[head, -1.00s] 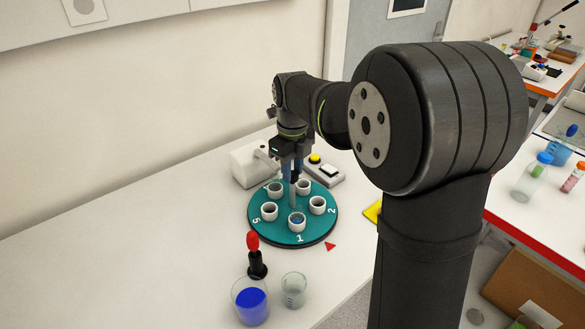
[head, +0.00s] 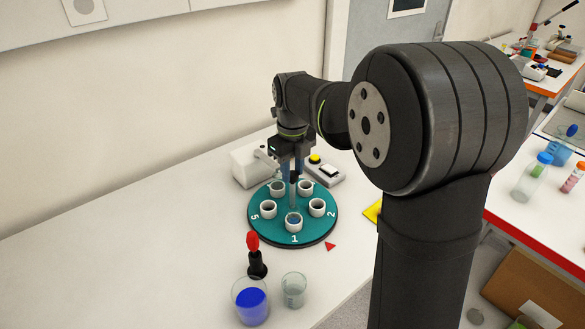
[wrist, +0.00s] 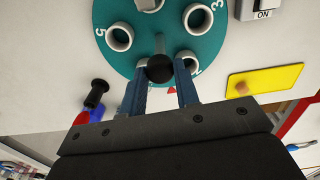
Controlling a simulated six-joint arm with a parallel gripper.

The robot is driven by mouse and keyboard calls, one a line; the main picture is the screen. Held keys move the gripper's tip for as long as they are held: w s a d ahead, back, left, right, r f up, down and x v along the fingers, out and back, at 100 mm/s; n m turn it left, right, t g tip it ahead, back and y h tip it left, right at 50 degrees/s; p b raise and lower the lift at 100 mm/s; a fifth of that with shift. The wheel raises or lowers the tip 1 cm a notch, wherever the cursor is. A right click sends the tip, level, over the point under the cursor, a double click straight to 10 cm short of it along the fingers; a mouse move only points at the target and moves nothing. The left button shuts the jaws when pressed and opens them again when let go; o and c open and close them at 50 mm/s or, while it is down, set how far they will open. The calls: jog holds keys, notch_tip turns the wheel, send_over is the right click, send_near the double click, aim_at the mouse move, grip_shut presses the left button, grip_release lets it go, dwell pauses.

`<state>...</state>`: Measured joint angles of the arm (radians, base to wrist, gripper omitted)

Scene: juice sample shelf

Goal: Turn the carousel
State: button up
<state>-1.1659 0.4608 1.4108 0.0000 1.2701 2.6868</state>
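The teal carousel (head: 270,236) stands on the white table, with several white cups around it and numbers on its rim. The 1 mark is at the front, left of the red triangle (head: 330,246) on the table. The front cup (head: 293,224) has something blue inside. A post with a black knob (wrist: 160,68) rises from the middle of the carousel. My gripper (wrist: 161,66) points down over the centre. Its two blue fingers lie on either side of the knob and appear closed on it. In the head view, my gripper (head: 293,178) partly hides the post.
A beaker of blue liquid (head: 251,302), an empty glass beaker (head: 293,290) and a red-topped dropper in a black stand (head: 257,264) are in front of the carousel. A switch box (head: 325,171) and a white device (head: 250,166) stand behind. The table's left side is clear.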

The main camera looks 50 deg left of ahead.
jog(key=o, duration=0.4)
jog(key=shift+r, duration=0.1)
notch_tip(320, 180, up, 17)
dwell(0.4)
dwell(0.5)
notch_tip(320, 180, down, 17)
jog(key=shift+f, duration=0.1)
dwell(0.5)
